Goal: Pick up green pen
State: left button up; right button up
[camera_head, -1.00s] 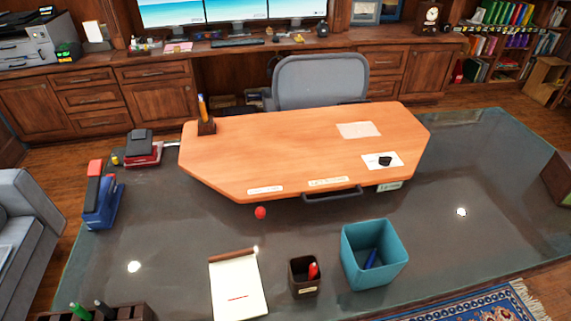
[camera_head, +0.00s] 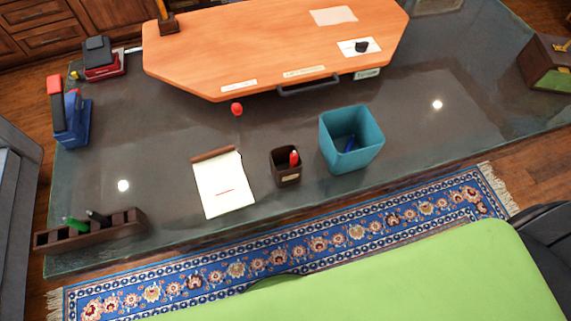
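The green pen (camera_head: 74,225) stands in a dark brown wooden holder (camera_head: 118,225) at the near left corner of the dark glass desk (camera_head: 300,220). Only its upper part shows, leaning to the left; its lower part is hidden in the holder. A black item (camera_head: 98,217) stands in the same holder just to its right. Neither of my grippers shows in the head view.
A notepad (camera_head: 222,190), a brown cup (camera_head: 286,172) with a red pen and a teal bin (camera_head: 352,140) with a blue item stand along the desk's near side. A blue stapler-like object (camera_head: 73,120) is at the left. A patterned rug (camera_head: 300,248) lies in front.

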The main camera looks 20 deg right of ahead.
aim_at(76, 224)
jog(key=u, duration=1.5)
